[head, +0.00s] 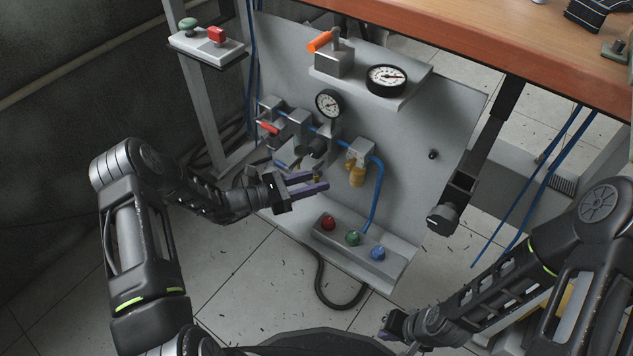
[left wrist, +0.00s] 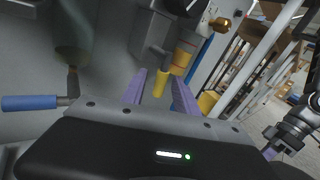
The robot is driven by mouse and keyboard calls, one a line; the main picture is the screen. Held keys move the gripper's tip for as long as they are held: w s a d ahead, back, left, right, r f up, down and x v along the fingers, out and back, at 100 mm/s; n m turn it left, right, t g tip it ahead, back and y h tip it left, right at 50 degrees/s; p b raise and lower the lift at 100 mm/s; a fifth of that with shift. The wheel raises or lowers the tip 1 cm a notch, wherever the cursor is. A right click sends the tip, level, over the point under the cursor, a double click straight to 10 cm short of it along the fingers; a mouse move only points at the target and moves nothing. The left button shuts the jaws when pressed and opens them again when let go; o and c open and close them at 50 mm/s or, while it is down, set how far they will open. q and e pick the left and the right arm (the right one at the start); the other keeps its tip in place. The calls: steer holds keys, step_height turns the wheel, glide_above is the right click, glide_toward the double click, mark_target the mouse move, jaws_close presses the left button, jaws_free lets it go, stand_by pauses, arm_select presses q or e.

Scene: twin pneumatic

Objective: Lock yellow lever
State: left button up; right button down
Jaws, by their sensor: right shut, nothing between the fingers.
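The yellow lever (left wrist: 161,84) shows in the left wrist view, its handle appearing between the two purple fingers of my left gripper (left wrist: 158,78). In the head view only a small yellow bit of the lever (head: 317,177) shows by the fingertips. My left gripper (head: 319,180) is open in front of the grey panel, with gaps visible on both sides of the handle; how deep the handle sits between the fingers I cannot tell. My right gripper (head: 391,326) is shut and empty, low at the bottom of the head view, away from the panel.
A blue lever (left wrist: 30,102) lies left of the gripper in the wrist view. The panel also bears a red lever (head: 268,128), an orange lever (head: 320,41), a brass-coloured part (head: 356,173), gauges (head: 386,80) and a button box (head: 340,238). A wooden tabletop (head: 480,30) overhangs at upper right.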

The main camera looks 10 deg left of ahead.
arm_select(q)
steer(key=shift+w+d, duration=0.15)
steer(key=shift+d, duration=0.05)
steer(key=shift+c, duration=0.2)
jaws_close()
stand_by(0.4)
